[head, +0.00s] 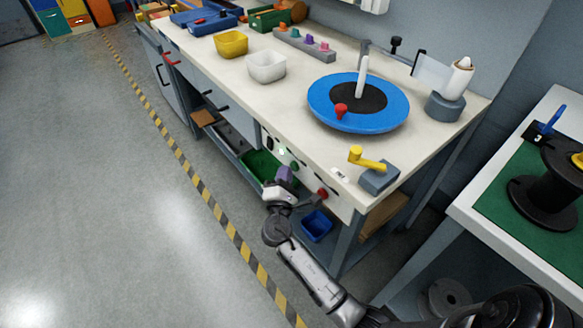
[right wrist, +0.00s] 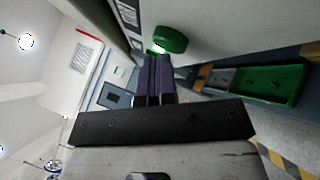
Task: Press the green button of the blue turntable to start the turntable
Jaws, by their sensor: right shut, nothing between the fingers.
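The blue turntable (head: 322,112) lies on the workbench, with a dark centre, a white upright post and a red knob on it. The green button (head: 294,166) is on the bench's front panel below the turntable, and a red button (head: 321,194) is to its right. My right gripper (head: 286,171) is shut and empty, its purple fingers just beside the green button. In the right wrist view the green button (right wrist: 171,40) is right by the fingertips (right wrist: 158,58); I cannot tell whether they touch. A small green light glows near it. My left gripper is not in view.
A yellow-handled crank block (head: 378,178) sits at the bench's near corner. Yellow (head: 231,43) and white (head: 265,67) bins stand farther left. Below the panel are a green bin (head: 259,167) and a blue bin (head: 316,226). The floor at left is free.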

